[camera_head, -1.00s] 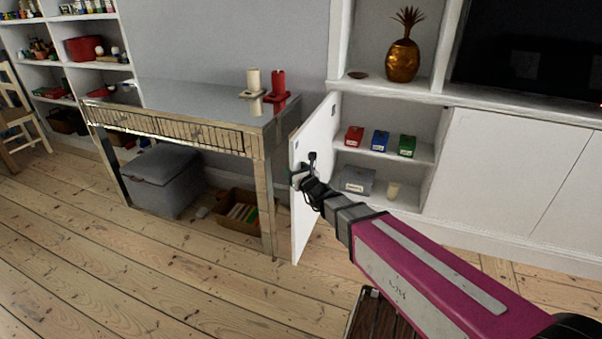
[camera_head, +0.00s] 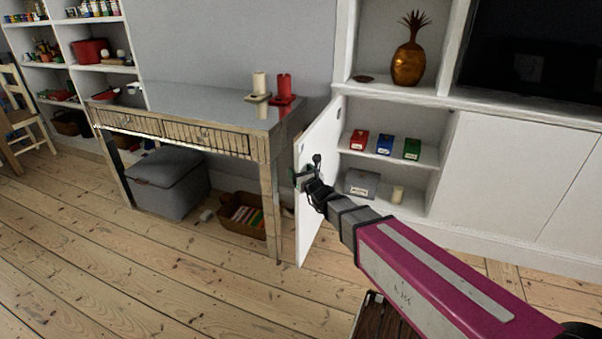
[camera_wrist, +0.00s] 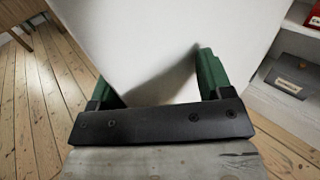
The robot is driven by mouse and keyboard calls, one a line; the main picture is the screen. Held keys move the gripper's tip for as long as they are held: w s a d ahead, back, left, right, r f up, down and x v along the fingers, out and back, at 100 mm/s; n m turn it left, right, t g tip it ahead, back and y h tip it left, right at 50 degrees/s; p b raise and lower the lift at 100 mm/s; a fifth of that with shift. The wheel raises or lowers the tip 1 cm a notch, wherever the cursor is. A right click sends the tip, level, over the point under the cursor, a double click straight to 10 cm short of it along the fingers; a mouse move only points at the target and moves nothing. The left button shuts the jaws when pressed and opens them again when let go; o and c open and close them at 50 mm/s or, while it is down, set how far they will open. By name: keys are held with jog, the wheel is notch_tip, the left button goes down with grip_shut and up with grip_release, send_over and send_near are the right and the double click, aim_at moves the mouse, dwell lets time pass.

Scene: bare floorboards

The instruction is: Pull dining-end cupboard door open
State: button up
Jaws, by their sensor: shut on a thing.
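The white cupboard door (camera_head: 318,165) stands wide open, swung out from the cupboard toward the mirrored table. In the wrist view the door (camera_wrist: 150,50) fills the space between the two green fingers of my gripper (camera_wrist: 165,80), one on each side. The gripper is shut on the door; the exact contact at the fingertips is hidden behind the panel. The open cupboard (camera_head: 390,160) shows its shelf and contents.
A mirrored table (camera_head: 200,108) stands close left of the door, with a grey storage box (camera_head: 168,182) and a basket (camera_head: 243,222) beneath. Inside the cupboard are red, blue and green boxes (camera_head: 385,144), a grey box (camera_head: 361,184) and a candle (camera_head: 397,194). Floorboards (camera_head: 130,270) in front are clear.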

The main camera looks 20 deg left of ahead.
jog(key=v, duration=1.1)
jog(key=shift+a, duration=0.1)
jog(key=shift+c, duration=0.9)
jog(key=d+f+n+g+h, duration=0.3)
jog(key=d+n, duration=0.5)
jog(key=d, duration=0.9)
jog(key=w+d+f+n+g+h, duration=0.1)
jog(key=d+f+n+g+h, duration=0.3)
jog(key=d+n, duration=0.5)
jog(key=w+d+f+n+g+h, duration=0.1)
jog(key=d+f+n+g+h, duration=0.3)
jog(key=d, duration=2)
notch_tip(320, 180, down, 2)
jog(key=n+h, duration=0.3)
jog(key=n, duration=0.1)
jog(key=shift+d+n, duration=0.3)
